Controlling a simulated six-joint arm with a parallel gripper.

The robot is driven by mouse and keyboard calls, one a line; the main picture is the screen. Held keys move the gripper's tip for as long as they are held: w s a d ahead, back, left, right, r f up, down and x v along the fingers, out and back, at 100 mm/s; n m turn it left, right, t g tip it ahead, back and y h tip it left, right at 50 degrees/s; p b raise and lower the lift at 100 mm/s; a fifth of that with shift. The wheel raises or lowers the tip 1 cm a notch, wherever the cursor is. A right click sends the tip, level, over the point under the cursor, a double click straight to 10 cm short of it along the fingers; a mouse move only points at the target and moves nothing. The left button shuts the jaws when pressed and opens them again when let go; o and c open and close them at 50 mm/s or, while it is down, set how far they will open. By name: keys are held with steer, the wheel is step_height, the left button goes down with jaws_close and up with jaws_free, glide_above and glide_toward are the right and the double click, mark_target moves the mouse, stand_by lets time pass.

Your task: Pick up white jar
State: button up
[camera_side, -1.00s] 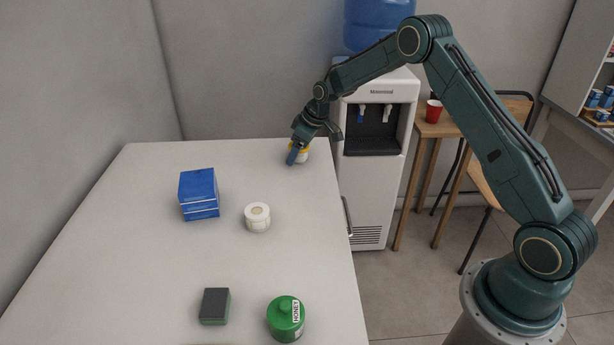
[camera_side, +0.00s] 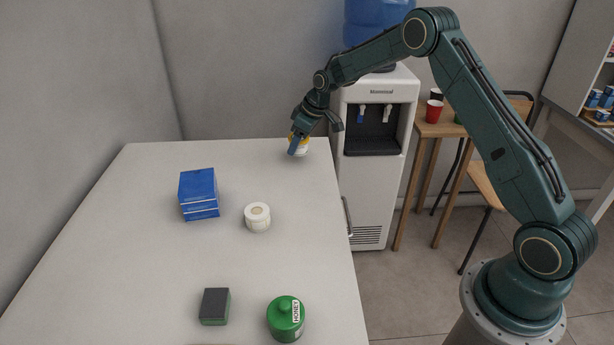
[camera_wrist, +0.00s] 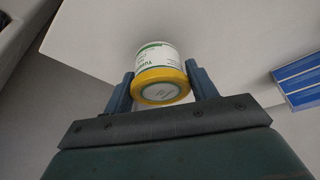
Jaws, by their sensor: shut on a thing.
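A white jar with a yellow lid and a green-and-white label (camera_wrist: 158,56) sits between the two fingers of my gripper (camera_wrist: 162,88) in the wrist view. The fingers are shut on it, one on each side near the lid. In the side view my gripper (camera_side: 298,142) is at the far right corner of the white table (camera_side: 150,250). The jar (camera_side: 303,150) shows there partly behind a finger. I cannot tell whether its base touches the table.
A blue box stack (camera_side: 199,194) and a white roll-like container (camera_side: 257,217) stand mid-table. A dark block (camera_side: 214,306) and a green honey jar (camera_side: 286,318) are near the front. A water dispenser (camera_side: 375,190) stands just right of the table.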

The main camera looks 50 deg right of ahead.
step_height(320, 180, up, 17)
steer(key=shift+r, duration=0.15)
stand_by(0.8)
